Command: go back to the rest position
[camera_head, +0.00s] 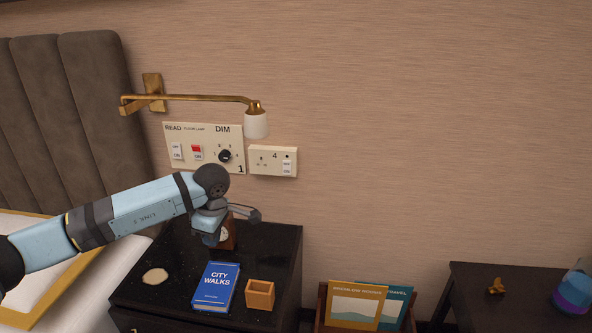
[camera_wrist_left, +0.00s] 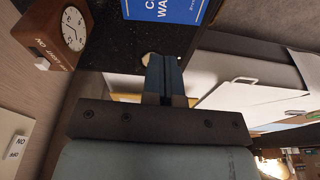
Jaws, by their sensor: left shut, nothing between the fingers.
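My left arm reaches in from the left in the head view, over the black nightstand (camera_head: 155,295). My left gripper (camera_head: 209,240) points down above the back of the nightstand, in front of a brown clock (camera_head: 228,235) that it partly hides. In the left wrist view the two fingers of my left gripper (camera_wrist_left: 163,62) are together, with nothing between them. The clock's white face (camera_wrist_left: 74,28) shows at the upper left there. My right gripper is not in view.
A blue "City Walks" book (camera_head: 215,286), a small orange box (camera_head: 260,294) and a pale round piece (camera_head: 155,276) lie on the nightstand. A brass wall lamp (camera_head: 256,124) hangs above a switch panel (camera_head: 204,168). The bed (camera_head: 90,300) is at the left.

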